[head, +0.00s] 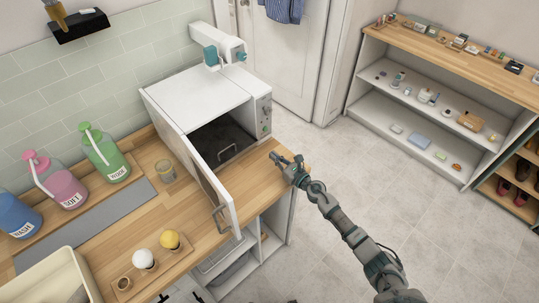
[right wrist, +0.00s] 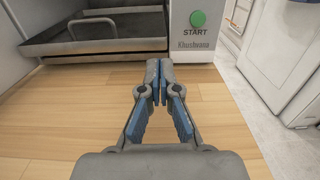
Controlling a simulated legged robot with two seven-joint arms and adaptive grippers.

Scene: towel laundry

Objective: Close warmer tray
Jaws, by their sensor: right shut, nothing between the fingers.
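The white towel warmer (head: 205,95) stands on the wooden counter with its front door (head: 212,190) swung open toward the left. Inside is a dark tray (head: 222,142) with a handle at its front; in the right wrist view the tray (right wrist: 95,42) sits low in the opening, its handle facing me. I cannot tell how far it sticks out. My right gripper (head: 283,161) is shut and empty over the counter, right of the tray and in front of the warmer. In the right wrist view its fingertips (right wrist: 159,65) are together below the green START button (right wrist: 198,19). My left gripper is not in view.
Blue, pink (head: 62,180) and green (head: 103,152) bottles stand at the left, near a small glass (head: 165,170). A wooden holder (head: 130,280) with a white and a yellow ball lies in front. Shelves (head: 440,120) stand at the right beyond clear floor.

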